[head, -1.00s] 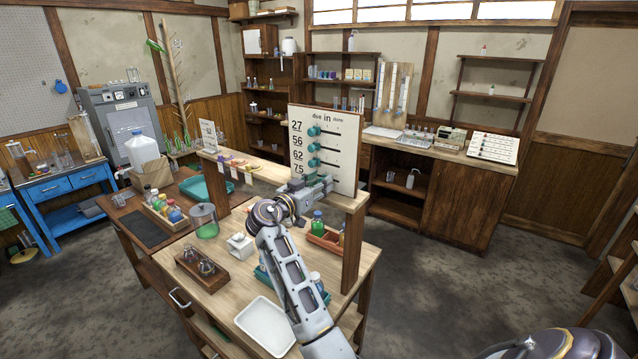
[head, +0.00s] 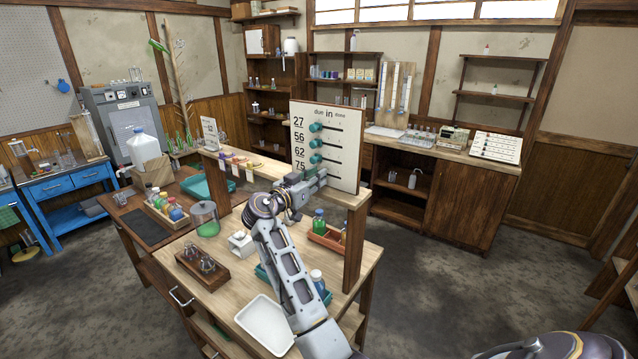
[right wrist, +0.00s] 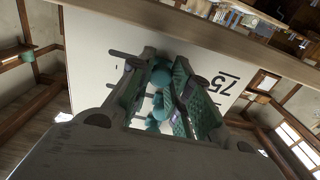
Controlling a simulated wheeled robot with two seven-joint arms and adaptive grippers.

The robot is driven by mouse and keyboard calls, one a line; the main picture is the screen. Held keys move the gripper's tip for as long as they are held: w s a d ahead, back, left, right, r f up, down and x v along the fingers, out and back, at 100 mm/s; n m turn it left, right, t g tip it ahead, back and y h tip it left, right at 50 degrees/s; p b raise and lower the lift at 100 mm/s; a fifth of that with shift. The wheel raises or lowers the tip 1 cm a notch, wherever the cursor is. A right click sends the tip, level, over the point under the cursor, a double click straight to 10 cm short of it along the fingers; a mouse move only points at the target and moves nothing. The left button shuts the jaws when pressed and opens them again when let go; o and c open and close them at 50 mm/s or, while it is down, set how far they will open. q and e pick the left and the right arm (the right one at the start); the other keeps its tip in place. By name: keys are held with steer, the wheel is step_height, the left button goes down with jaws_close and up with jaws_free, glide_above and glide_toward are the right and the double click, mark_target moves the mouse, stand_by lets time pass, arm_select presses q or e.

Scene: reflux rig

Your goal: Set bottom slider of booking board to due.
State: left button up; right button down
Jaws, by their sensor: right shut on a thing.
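The booking board (head: 350,155) is a white upright panel on the wooden shelf, headed due, in, done, with rows 27, 56, 62 and 75. The teal knobs of the upper three rows, such as the top one (head: 315,127), sit near the left, due side of their tracks. The bottom slider, in row 75, is hidden behind my right gripper (head: 318,177) in the head view. In the right wrist view the gripper's green-padded fingers (right wrist: 166,78) are shut around a teal knob close to the board face, beside the printed 75. My left gripper is not in view.
The board stands on a raised wooden shelf (head: 275,172) over the bench. Below are a green-capped bottle (head: 319,221), an orange tray (head: 325,238) and a white tray (head: 265,325). A second small board (head: 209,132) stands at the shelf's left end.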

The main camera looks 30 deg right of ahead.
steer(key=shift+w+a+b, duration=0.35)
steer(key=shift+w+b, duration=0.4)
steer(key=shift+w, duration=0.1)
steer(key=shift+r, duration=0.15)
steer(key=c, duration=1.6)
jaws_free()
steer(key=shift+a, duration=0.1)
steer(key=shift+c, duration=0.2)
steer(key=o, duration=0.3)
steer(key=shift+w, duration=0.2)
steer(key=shift+o, duration=0.2)
steer(key=shift+s, duration=0.1)
steer(key=v, duration=0.7)
steer(key=shift+a, duration=0.25)
steer(key=shift+a, duration=0.1)
